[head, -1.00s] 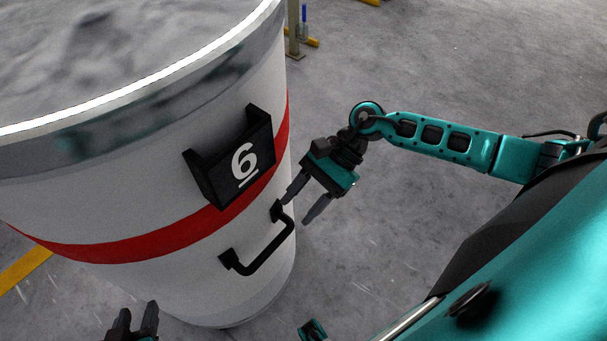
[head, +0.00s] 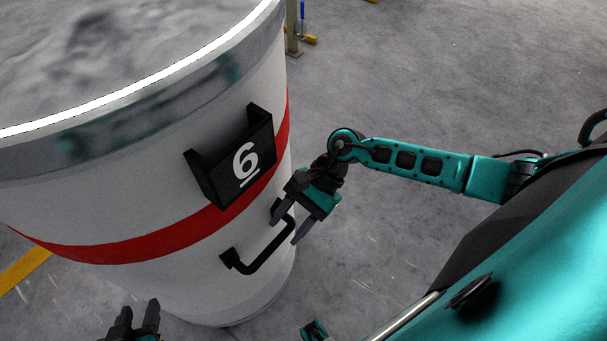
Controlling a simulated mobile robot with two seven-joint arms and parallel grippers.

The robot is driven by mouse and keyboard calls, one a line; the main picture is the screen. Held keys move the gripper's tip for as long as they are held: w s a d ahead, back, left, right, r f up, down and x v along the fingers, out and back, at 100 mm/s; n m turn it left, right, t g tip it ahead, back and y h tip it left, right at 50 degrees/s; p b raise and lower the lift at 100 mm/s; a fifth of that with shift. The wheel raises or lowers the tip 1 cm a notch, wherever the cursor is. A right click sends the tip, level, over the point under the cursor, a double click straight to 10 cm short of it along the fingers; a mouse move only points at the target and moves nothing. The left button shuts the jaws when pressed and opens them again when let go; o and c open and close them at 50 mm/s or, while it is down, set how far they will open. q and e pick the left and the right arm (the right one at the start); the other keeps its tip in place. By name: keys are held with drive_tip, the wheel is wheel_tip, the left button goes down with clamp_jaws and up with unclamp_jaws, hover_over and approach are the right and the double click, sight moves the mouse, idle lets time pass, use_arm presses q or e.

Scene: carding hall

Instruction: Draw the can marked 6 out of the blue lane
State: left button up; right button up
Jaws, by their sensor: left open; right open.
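The can marked 6 (head: 160,282) is a large white drum with a red band and a metal rim, filling the left of the head view. A black holder with a white 6 (head: 238,165) sits on its side. Below it is a black bar handle (head: 265,254). My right gripper (head: 286,227) is open, with its fingers at the upper right end of the handle, one on each side in the picture; I cannot tell whether they touch it. My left gripper (head: 138,316) is open at the bottom edge, in front of the can's lower side, partly cut off.
A yellow floor line (head: 22,270) shows at the left beside the can. A post with a yellow foot (head: 297,35) stands behind the can at the top. The grey floor (head: 450,80) to the right is clear.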

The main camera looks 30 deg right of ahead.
sight(277, 242)
drive_tip(key=x, duration=0.6)
drive_tip(key=shift+a, duration=0.1)
drive_tip(key=shift+c, duration=0.5)
clamp_jaws()
idle(0.8)
